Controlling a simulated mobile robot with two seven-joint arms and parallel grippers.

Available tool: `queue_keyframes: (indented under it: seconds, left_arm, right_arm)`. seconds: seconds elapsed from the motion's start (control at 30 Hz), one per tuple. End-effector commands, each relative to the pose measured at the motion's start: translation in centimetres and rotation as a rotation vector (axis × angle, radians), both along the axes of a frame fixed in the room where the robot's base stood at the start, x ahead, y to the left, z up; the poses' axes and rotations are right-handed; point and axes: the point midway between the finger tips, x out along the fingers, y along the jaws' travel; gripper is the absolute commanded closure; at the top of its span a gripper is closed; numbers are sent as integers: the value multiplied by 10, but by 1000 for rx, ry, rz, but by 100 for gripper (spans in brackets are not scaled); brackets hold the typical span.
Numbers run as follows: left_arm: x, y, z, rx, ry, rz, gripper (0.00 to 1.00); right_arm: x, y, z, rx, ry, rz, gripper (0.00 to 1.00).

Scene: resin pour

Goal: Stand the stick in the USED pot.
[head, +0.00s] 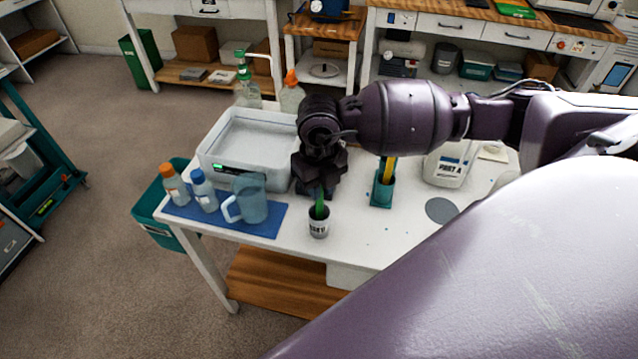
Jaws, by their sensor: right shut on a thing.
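The USED pot (318,224) is a small white cup with dark lettering near the front edge of the white table. A green stick (320,209) stands about upright with its lower end inside the pot's mouth. My right gripper (320,189) is above the pot, shut on the stick's upper part, which the gripper hides. Whether the stick touches the pot's bottom cannot be seen. My left gripper is not in view.
A teal holder (381,192) with a yellow item stands right of the pot. A clear blue jug (251,199) and two bottles stand on a blue mat (268,226) to the left. A white tray-like box (217,172) is behind, and a PART A container (446,168) is at right.

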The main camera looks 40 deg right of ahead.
Motion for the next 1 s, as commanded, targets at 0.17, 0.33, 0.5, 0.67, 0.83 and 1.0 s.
queue_keyframes:
  seconds: [0.17,0.33,0.5,0.67,0.83,1.0]
  left_arm:
    - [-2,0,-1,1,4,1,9]
    - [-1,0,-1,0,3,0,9]
    - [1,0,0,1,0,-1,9]
    - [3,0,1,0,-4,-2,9]
    - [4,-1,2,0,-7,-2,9]
    - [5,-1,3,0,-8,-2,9]
  right_arm:
    - [0,0,0,0,0,0,100]
    - [0,0,0,0,0,0,66]
    - [0,0,0,0,0,0,53]
    - [0,0,0,0,0,0,53]
    - [0,0,10,1,-1,0,53]
    - [1,0,36,0,-4,0,53]
